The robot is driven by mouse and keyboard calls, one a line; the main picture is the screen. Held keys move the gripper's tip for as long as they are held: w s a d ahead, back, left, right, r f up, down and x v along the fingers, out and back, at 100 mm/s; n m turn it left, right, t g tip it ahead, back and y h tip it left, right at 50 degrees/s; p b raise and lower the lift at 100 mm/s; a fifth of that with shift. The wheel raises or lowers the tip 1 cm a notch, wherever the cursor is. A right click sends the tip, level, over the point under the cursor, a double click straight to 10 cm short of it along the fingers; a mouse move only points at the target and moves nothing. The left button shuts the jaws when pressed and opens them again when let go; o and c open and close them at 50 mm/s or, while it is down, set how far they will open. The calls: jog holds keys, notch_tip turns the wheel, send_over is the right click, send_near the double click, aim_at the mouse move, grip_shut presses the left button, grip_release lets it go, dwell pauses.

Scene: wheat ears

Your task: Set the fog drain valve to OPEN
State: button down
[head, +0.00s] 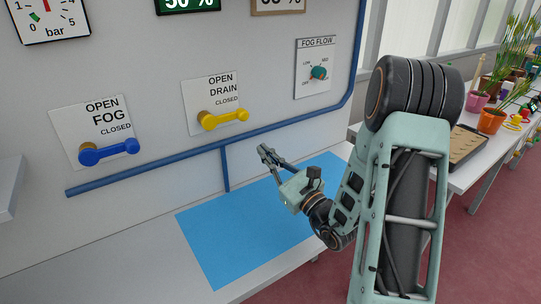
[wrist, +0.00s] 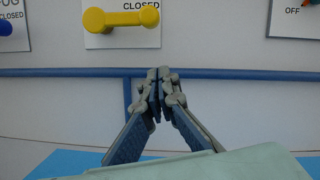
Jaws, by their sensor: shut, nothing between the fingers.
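The drain valve's yellow handle (head: 224,119) is on a white plate (head: 206,92) marked OPEN above, DRAIN, and CLOSED to the right. The handle points right, beside CLOSED. In the wrist view the yellow handle (wrist: 121,19) lies level at the top, its end to the right under CLOSED. My gripper (head: 264,150) is below and to the right of the drain valve, apart from it, over the blue mat. In the wrist view my gripper (wrist: 158,74) has its fingertips together, with nothing between them, in front of the blue pipe.
A blue fog valve handle (head: 108,151) is to the left, pointing right by CLOSED. A teal fog flow knob (head: 319,73) is to the right. A blue pipe (head: 150,168) runs below the valves. The blue mat (head: 220,235) on the bench is bare.

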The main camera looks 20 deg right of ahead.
aim_at(227, 119)
jog(key=w+a+r+p, duration=0.1)
jog(key=w+a+r, duration=0.2)
jog(key=w+r, duration=0.1)
jog(key=shift+w+r+p, duration=0.3)
jog(key=shift+r, duration=0.3)
